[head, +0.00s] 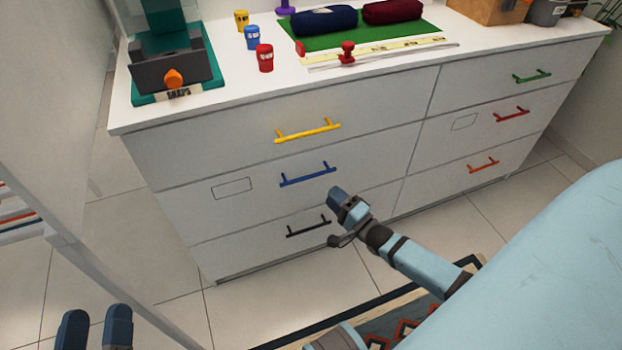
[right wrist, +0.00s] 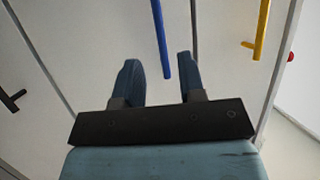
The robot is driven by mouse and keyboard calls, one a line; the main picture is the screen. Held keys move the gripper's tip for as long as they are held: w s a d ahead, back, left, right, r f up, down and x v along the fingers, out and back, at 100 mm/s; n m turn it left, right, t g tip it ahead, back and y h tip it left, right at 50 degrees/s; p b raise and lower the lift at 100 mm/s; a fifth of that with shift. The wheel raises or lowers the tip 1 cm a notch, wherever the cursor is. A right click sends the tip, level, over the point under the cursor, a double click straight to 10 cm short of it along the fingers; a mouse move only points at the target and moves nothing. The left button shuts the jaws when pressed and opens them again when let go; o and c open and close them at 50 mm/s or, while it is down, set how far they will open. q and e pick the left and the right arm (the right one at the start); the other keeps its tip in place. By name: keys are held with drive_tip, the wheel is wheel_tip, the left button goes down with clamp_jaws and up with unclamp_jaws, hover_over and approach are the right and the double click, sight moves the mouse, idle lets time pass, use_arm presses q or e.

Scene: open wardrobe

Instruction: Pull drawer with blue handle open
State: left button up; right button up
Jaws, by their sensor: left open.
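The blue handle (head: 308,174) is on the middle drawer of the left column of the white dresser. That drawer's front (head: 232,188) sits flush with its neighbours, so it is shut. My right gripper (head: 338,196) is just below and right of the handle's right end. In the right wrist view, its two fingers (right wrist: 157,66) are spread with nothing held. The blue handle (right wrist: 160,35) runs down from the top edge, and its lower end lies between the fingertips in the picture. I cannot tell any contact. My left gripper (head: 96,326) is open and empty at the bottom left.
A yellow handle (head: 307,131) is above the blue one and a black handle (head: 308,228) below. The right column has green, red and orange handles. Cups, a green mat (head: 350,35) and other items stand on top. A white rack is at left. A patterned rug (head: 400,320) lies in front.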

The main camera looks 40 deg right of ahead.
sight(311, 175)
drive_tip(key=shift+b+x, duration=1.05)
drive_tip(key=shift+x, duration=3.7)
clamp_jaws()
